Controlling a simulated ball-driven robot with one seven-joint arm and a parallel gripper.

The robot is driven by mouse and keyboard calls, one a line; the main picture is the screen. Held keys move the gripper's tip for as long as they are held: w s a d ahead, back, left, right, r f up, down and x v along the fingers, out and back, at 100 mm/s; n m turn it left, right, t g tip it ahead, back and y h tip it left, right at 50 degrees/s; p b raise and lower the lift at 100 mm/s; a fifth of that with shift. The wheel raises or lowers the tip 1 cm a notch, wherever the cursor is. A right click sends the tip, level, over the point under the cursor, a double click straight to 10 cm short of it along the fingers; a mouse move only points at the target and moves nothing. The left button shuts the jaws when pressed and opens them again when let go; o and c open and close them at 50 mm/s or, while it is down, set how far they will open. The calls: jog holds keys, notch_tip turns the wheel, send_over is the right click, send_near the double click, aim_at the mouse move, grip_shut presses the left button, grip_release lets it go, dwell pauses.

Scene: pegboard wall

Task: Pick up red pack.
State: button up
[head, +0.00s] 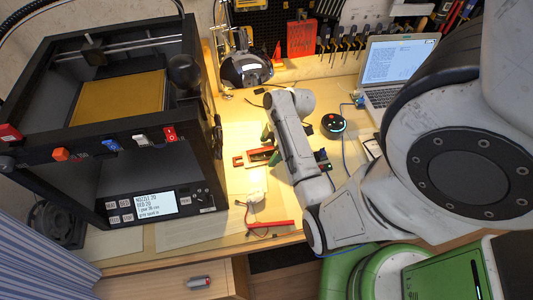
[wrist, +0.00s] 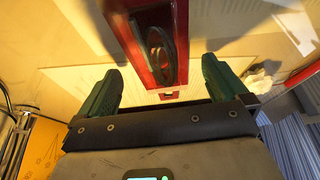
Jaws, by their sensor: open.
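A red, block-shaped object with a dark, ring-like part on its face, likely the red pack (wrist: 160,60), lies between and beyond my fingers in the wrist view. In the head view the likely red pack (head: 240,161) lies on the table, partly hidden by my arm. My gripper (wrist: 161,72) is open, with one green finger on each side of the red object and gaps at both sides. In the head view the gripper (head: 271,145) is largely hidden by my arm, low over the table. I cannot tell its exact height above the object.
A black 3D printer (head: 150,202) stands at left. A red bar (head: 271,224) and a white piece with wires (head: 256,198) lie nearer the table's front edge. A round black device (head: 333,123) and a laptop (head: 395,62) are at right. An open drawer (head: 165,283) juts out below.

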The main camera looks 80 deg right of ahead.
jog(key=shift+w+f, duration=0.15)
jog(key=shift+f, duration=0.15)
jog(key=shift+c, duration=0.2)
jog(key=c, duration=1.1)
